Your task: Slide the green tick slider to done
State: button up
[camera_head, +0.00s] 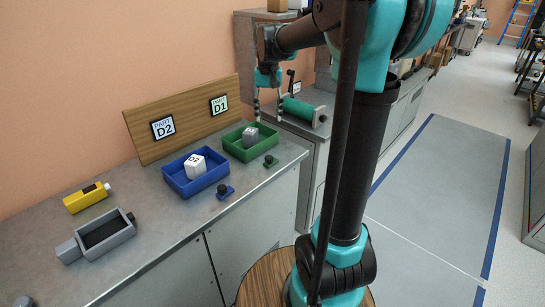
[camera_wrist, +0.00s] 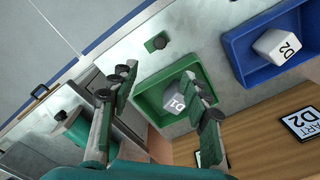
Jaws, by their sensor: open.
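The green tick slider (camera_head: 270,161) is a small green piece with a black knob on the counter in front of the green tray (camera_head: 262,152). In the wrist view, the slider (camera_wrist: 155,43) shows near the top middle, apart from my fingers. My gripper (camera_head: 268,108) is open, with its fingers pointing down, beyond and above the green tray. In the wrist view, my gripper (camera_wrist: 157,88) has its two fingers spread, with nothing between them. The right finger partly covers the grey D1 block (camera_wrist: 174,103) in the green tray. I cannot read a done mark.
A blue tray (camera_head: 181,190) holds the white D2 block (camera_head: 195,166); a blue slider (camera_head: 224,191) lies before it. A wooden board (camera_head: 185,125) stands behind. A green cylinder (camera_head: 303,110) is beyond. A yellow device (camera_head: 87,198) and grey box (camera_head: 97,238) lie left.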

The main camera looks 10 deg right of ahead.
aim_at(269, 156)
notch_tip(269, 156, down, 17)
jog(key=shift+f, duration=0.15)
dwell(0.5)
grip_shut()
dwell(0.3)
